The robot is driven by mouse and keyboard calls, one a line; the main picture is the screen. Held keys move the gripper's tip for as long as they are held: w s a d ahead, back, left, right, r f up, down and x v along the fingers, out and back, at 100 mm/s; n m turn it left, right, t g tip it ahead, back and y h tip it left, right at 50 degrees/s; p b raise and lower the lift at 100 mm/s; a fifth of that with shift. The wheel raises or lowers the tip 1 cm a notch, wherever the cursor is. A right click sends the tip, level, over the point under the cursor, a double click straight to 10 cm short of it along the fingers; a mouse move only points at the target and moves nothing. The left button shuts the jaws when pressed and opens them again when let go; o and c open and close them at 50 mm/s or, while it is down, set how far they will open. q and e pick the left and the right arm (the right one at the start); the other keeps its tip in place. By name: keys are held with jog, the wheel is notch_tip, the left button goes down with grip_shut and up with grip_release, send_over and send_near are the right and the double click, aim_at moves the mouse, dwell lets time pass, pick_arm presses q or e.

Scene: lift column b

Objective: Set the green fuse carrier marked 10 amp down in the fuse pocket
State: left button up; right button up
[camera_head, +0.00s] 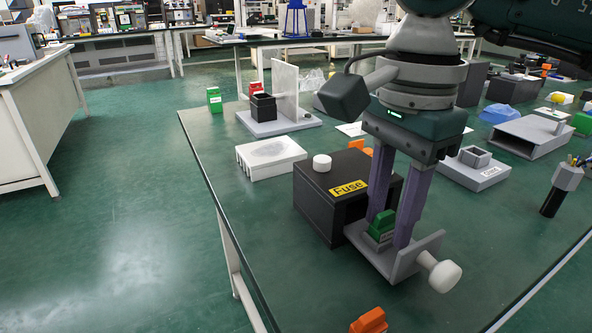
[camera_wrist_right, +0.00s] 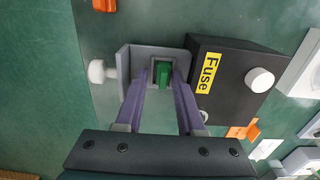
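The green fuse carrier (camera_head: 382,225) stands in the pocket of the grey drawer (camera_head: 405,262), which is pulled out from the black box labelled Fuse (camera_head: 325,205). Its marking is too small to read. My right gripper (camera_head: 388,232) points down over the drawer, one purple finger on each side of the carrier. In the right wrist view the green carrier (camera_wrist_right: 162,75) sits inside the grey pocket rim, and gaps show between it and both fingers of the right gripper (camera_wrist_right: 161,78). The gripper is open. My left gripper is not in view.
A white knob (camera_head: 444,276) sticks out from the drawer front. A white round knob (camera_head: 322,162) stands on the box. Another green block (camera_head: 214,100) and a red one (camera_head: 256,89) stand at the back left. An orange piece (camera_head: 369,321) lies at the front edge.

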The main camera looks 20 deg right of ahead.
aim_at(389, 214)
jog(key=shift+f, duration=0.1)
jog(key=r+p, duration=0.2)
jog(key=r, duration=0.7)
jog(key=shift+w, duration=0.2)
jog(key=shift+s+r, duration=0.15)
jog(key=shift+r, duration=0.45)
